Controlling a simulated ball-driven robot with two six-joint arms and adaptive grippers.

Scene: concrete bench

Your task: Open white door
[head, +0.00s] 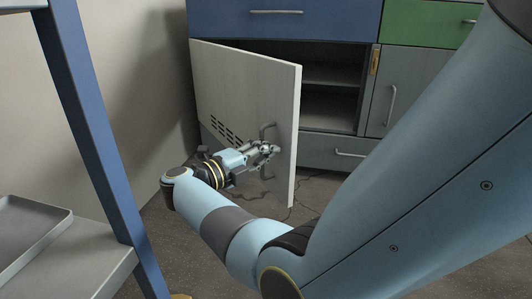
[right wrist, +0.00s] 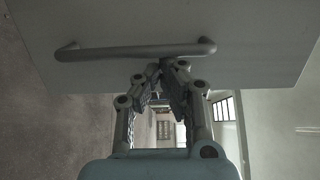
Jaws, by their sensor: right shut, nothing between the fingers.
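The white door (head: 240,85) stands swung well out from the cabinet, with its dark opening showing behind it. A grey bar handle (head: 267,130) is near the door's free edge. My right gripper (head: 272,149) is beside the handle on the door's outer face, shut and empty. In the right wrist view the handle (right wrist: 110,52) runs across the door face (right wrist: 240,25), and the shut fingertips (right wrist: 165,68) are close beneath it; whether they touch it I cannot tell. My left gripper is not in view.
The open cabinet holds a shelf (head: 330,75). A blue drawer (head: 330,22) is above, a grey drawer (head: 325,150) below, and a grey door (head: 410,90) to the right. A blue-posted rack (head: 95,120) with a tray (head: 30,240) stands at left. A wall (head: 140,60) is behind the door.

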